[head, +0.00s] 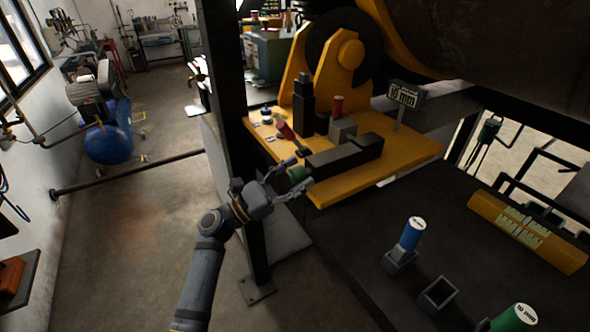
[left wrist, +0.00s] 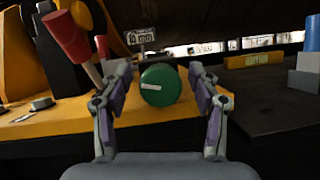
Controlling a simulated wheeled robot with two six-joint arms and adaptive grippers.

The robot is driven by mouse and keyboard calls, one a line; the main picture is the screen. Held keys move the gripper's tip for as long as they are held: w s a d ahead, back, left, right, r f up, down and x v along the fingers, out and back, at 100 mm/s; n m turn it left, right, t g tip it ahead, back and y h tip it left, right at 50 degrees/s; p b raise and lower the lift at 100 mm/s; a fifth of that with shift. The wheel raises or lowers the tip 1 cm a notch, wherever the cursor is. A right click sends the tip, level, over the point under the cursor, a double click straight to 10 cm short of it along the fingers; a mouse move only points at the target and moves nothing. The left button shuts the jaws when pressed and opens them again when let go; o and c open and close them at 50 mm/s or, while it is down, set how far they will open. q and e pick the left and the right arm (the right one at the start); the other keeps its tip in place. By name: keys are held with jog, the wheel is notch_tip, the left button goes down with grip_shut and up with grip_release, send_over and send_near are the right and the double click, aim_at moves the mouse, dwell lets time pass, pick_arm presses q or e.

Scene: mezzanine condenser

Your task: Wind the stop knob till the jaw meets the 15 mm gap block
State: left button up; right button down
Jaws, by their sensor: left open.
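The green stop knob (head: 297,174) is at the near left edge of the yellow fixture plate (head: 358,180). My left gripper (head: 303,171) is open, its fingers either side of the knob. In the left wrist view the knob (left wrist: 160,85) is centred between the spread fingers, with gaps showing on both sides; its white mark lies level. Dark jaw blocks (head: 335,162) lie on the plate beyond the knob. A grey block (head: 342,131) with a red cylinder (head: 337,106) stands behind them; I cannot read its size. My right gripper is not in view.
A sign (head: 403,94) on the plate seems to read 10 mm. A red-handled lever (head: 285,130) stands left of the blocks. On the dark bench are a blue-topped block (head: 411,234), an empty square holder (head: 438,295) and a green cylinder (head: 515,318). A black post (head: 232,100) is near my left arm.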

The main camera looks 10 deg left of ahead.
pick_arm(q)
jog(key=shift+c, duration=1.3)
jog(key=c, duration=0.9)
jog(key=m+g+b, duration=0.1)
jog(key=b, duration=0.1)
jog(key=m+b, duration=0.2)
jog(key=m+g+b, duration=0.1)
jog(key=m+b, duration=0.1)
jog(key=shift+f+g+h, duration=0.3)
jog(key=shift+f+h, duration=0.1)
jog(key=shift+r+m+b, duration=0.25)
jog(key=shift+m+b, duration=0.1)
jog(key=shift+m, duration=0.25)
jog(key=shift+r, duration=0.1)
jog(key=o, duration=1.2)
jog(key=shift+c, duration=0.2)
